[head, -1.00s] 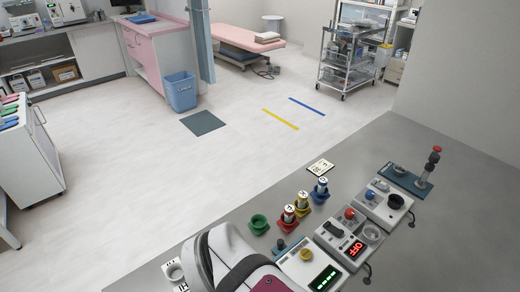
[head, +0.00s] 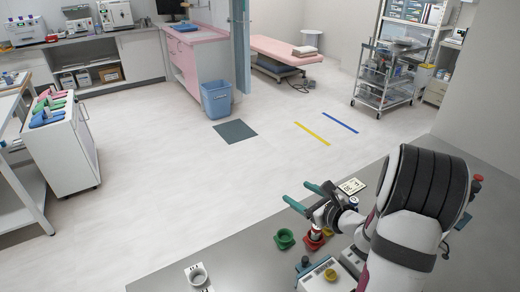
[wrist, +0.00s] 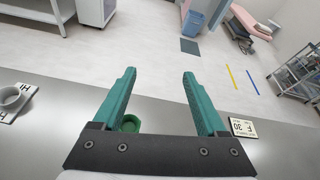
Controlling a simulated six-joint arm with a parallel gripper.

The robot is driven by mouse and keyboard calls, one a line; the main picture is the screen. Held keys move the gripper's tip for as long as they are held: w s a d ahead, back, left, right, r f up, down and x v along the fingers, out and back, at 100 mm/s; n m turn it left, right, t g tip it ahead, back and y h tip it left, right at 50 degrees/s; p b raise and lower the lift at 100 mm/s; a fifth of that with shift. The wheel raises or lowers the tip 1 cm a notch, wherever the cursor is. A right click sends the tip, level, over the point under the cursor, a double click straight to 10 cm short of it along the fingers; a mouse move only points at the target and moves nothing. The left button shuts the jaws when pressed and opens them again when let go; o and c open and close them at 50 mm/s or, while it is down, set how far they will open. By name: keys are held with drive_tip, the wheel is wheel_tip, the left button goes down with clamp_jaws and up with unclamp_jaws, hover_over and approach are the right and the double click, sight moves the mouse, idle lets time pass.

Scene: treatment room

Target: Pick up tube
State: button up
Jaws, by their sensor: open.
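My gripper (head: 294,190) is open and empty above the table, its teal fingers pointing toward the table's far edge; they show spread in the wrist view (wrist: 159,74). In the head view a tube (head: 316,231) stands in a red holder (head: 313,243), just below the gripper in the picture. A blue-topped tube (head: 353,201) is partly hidden behind my gripper and arm. The yellow holder (head: 328,232) is mostly covered. A green holder (head: 284,239) looks empty; in the wrist view it (wrist: 130,124) is partly behind the left finger.
A printed card (head: 352,186) lies near the table's far edge. A pale cup (head: 197,277) stands on a card at the front left. My arm hides much of the right side.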

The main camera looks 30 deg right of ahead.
drive_tip(key=s+d+f+m+g+h, duration=0.1)
drive_tip(key=s+d+f+m+h, duration=0.35)
drive_tip(key=d, duration=0.45)
drive_tip(key=m+g+h, duration=0.2)
drive_tip(key=m+h, duration=0.1)
drive_tip(key=m, duration=0.1)
approach(351, 198)
drive_tip(key=shift+m, duration=0.25)
drive_tip(key=x, duration=0.8)
drive_tip(key=s+f+x, duration=0.1)
drive_tip(key=x, duration=0.3)
drive_tip(key=shift+w+d+f, duration=0.2)
drive_tip(key=shift+w+d, duration=0.15)
drive_tip(key=shift+d, duration=0.1)
clamp_jaws()
